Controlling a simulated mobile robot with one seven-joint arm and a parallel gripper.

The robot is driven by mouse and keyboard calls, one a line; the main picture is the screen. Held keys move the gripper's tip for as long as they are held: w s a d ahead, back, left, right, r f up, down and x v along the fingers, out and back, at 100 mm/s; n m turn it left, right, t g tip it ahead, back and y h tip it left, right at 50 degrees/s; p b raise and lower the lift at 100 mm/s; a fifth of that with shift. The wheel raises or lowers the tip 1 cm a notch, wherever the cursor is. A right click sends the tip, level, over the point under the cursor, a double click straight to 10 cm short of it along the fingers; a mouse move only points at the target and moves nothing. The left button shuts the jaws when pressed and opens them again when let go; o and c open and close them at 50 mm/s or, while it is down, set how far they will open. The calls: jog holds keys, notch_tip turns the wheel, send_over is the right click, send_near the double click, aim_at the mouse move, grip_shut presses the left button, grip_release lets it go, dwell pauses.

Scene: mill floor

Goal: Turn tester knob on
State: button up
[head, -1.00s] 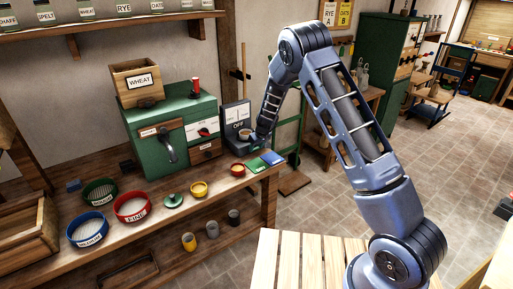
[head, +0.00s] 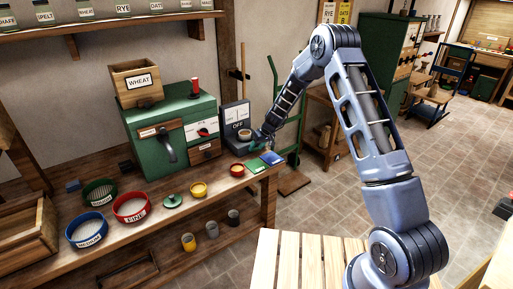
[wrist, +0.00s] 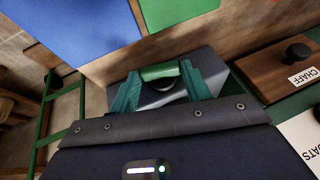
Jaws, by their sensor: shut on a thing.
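The tester (head: 227,140) is a dark grey unit at the right end of the workbench, with a panel reading OFF (head: 239,125) and a small cup (head: 245,135) on it. My gripper (head: 256,143) reaches its front right side from the right. In the wrist view the two teal fingers (wrist: 166,88) are closed around the dark round knob (wrist: 168,84) on the tester's grey body.
The green mill (head: 170,125) stands left of the tester, with a CHAFF drawer (wrist: 290,65) close by. A green hand truck (head: 293,125) stands to the right.

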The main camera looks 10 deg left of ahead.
jog(key=shift+w+d+f+m+g+y, duration=0.15)
jog(key=shift+w+d+m+g+y, duration=0.1)
jog(key=shift+g+y, duration=0.5)
jog(key=shift+w+d+f+m+g+y, duration=0.15)
jog(key=shift+d+m+g+y, duration=0.1)
jog(key=shift+g+y, duration=0.45)
jog(key=shift+w+f+g+y, duration=0.1)
jog(key=shift+g+y, duration=0.45)
jog(key=shift+y, duration=0.1)
jog(key=o, duration=1)
jog(key=shift+s+a+r+n+t+h, duration=0.15)
jog(key=shift+s+a+r+t+h, duration=0.05)
jog(key=shift+t+h, duration=0.45)
jog(key=shift+s+a+r+n+t+h, duration=0.2)
jog(key=shift+t+h, duration=0.35)
jog(key=shift+h, duration=0.2)
jog(key=shift+s+t+h, duration=0.1)
jog(key=shift+t+h, duration=0.2)
jog(key=shift+t, duration=0.1)
jog(key=shift+s+a+n+t+h, duration=0.15)
jog(key=shift+a+n+t+h, duration=0.1)
jog(key=shift+t+h, duration=0.45)
jog(key=shift+s+a+n+t+h, duration=0.15)
jog(key=shift+n+t+h, duration=0.05)
jog(key=shift+t+h, duration=0.45)
